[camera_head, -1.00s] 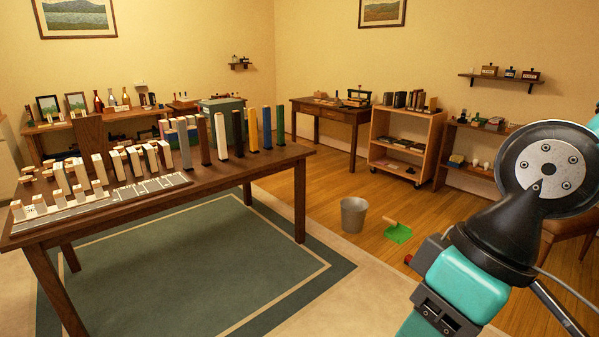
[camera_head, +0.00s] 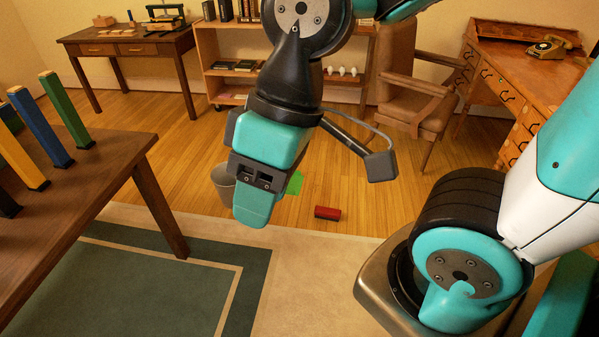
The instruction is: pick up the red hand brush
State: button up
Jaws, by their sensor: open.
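The red hand brush (camera_head: 327,213) is a small red block-like shape lying on the wooden floor near the edge of the pale carpet. Its bristles cannot be made out. My gripper (camera_head: 254,205) hangs in the middle of the view, pointing down and open, with nothing seen in it. In the picture it is left of the brush and apart from it. The near finger hides much of the space between the jaws.
A grey bucket (camera_head: 224,184) and a green dustpan (camera_head: 295,183) stand on the floor, partly hidden by my gripper. A dark wooden table (camera_head: 110,165) is at the left. A brown chair (camera_head: 411,80) and a desk (camera_head: 520,75) are at the right. Floor around the brush is clear.

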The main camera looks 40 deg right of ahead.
aim_at(331, 213)
jog(key=z, duration=0.65)
jog(key=i, duration=1.8)
jog(key=z, duration=0.8)
jog(key=i, duration=0.25)
jog(key=z, duration=0.15)
